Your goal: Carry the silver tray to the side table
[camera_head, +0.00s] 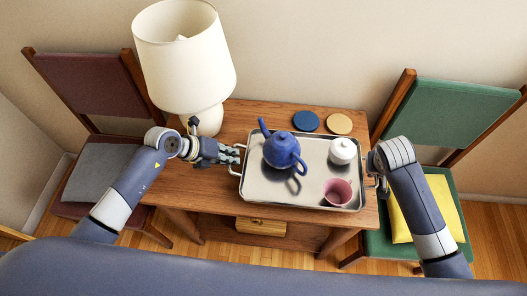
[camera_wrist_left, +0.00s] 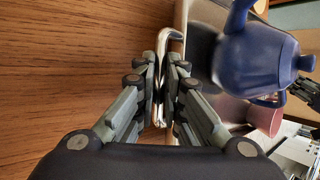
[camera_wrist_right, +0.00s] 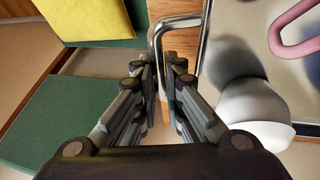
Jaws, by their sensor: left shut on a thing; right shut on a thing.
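The silver tray (camera_head: 270,191) is over the wooden side table (camera_head: 206,180), toward its right part. I cannot tell whether it touches the tabletop. It carries a blue teapot (camera_head: 282,150), a white lidded pot (camera_head: 342,151) and a pink cup (camera_head: 337,192), all upright. My left gripper (camera_head: 238,155) is shut on the tray's left handle, which shows between its fingers in the left wrist view (camera_wrist_left: 163,75). My right gripper (camera_head: 376,178) is at the tray's right end, shut on the right handle (camera_wrist_right: 157,50), partly hidden by its fingers.
A white lamp (camera_head: 184,60) stands at the table's back left. A blue coaster (camera_head: 306,121) and a tan coaster (camera_head: 339,123) lie behind the tray. A red chair (camera_head: 90,90) is left, a green chair (camera_head: 450,110) with yellow cushion (camera_head: 443,205) right. The table's front left is clear.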

